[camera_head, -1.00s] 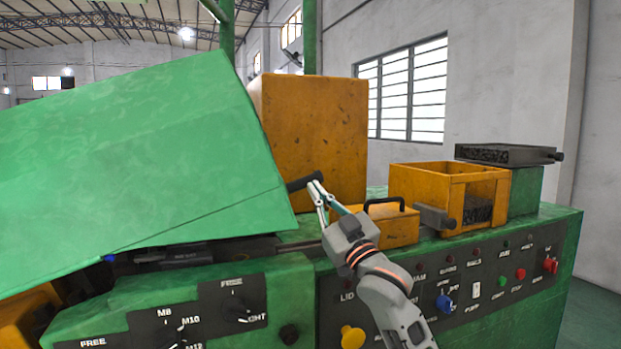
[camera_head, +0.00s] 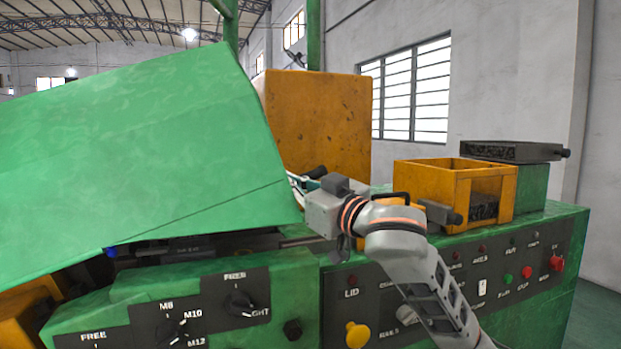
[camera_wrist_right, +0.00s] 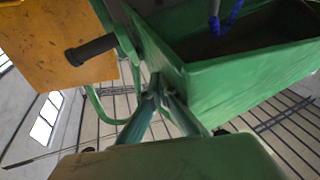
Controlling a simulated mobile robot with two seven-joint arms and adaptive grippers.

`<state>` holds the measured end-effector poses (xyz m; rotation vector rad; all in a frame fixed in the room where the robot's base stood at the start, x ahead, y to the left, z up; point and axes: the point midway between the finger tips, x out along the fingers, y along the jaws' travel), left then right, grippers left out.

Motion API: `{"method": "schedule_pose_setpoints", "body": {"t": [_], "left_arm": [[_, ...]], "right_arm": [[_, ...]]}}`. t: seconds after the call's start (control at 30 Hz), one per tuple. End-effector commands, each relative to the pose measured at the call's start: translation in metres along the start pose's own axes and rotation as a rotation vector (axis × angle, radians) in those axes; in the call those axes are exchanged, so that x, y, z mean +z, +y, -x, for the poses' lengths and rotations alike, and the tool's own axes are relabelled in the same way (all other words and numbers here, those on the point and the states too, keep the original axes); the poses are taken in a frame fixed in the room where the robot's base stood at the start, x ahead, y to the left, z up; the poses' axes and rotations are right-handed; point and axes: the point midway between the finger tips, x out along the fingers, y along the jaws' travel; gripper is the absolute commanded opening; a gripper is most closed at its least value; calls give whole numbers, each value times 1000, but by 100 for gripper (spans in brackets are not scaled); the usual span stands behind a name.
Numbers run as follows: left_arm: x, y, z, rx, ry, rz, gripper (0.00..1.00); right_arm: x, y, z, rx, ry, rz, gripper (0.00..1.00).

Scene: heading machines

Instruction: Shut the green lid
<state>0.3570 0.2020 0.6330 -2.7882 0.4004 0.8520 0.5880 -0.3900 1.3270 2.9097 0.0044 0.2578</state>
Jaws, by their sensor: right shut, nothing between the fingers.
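The green lid (camera_head: 130,150) fills the left of the head view. It stands tilted open, with a dark gap under its lower edge. My right gripper (camera_head: 298,182) is at the lid's right edge, its fingertips partly hidden there. In the wrist view its fingers (camera_wrist_right: 160,92) meet at their tips, shut and empty, close beside a green hollow part that looks like the lid (camera_wrist_right: 245,85). I cannot tell whether they touch it. A black handle (camera_wrist_right: 92,50) shows near the fingers, and also in the head view (camera_head: 316,172). My left gripper is not in view.
An orange box-shaped housing (camera_head: 320,120) stands behind my right gripper. An open orange box (camera_head: 440,182) and a dark tray (camera_head: 510,151) are to the right.

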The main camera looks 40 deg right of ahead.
Motion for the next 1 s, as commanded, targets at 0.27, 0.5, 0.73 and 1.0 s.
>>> {"method": "schedule_pose_setpoints", "body": {"t": [0.27, 0.5, 0.73, 1.0], "left_arm": [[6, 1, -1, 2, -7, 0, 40], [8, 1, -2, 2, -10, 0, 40], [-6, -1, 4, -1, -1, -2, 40], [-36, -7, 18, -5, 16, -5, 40]], "right_arm": [[-14, 25, 37, 151, -184, 69, 0], [-19, 52, 62, 278, -241, 103, 0], [-22, 58, 58, 294, -247, 101, 0], [-18, 63, 42, 292, -249, 103, 0]]}}
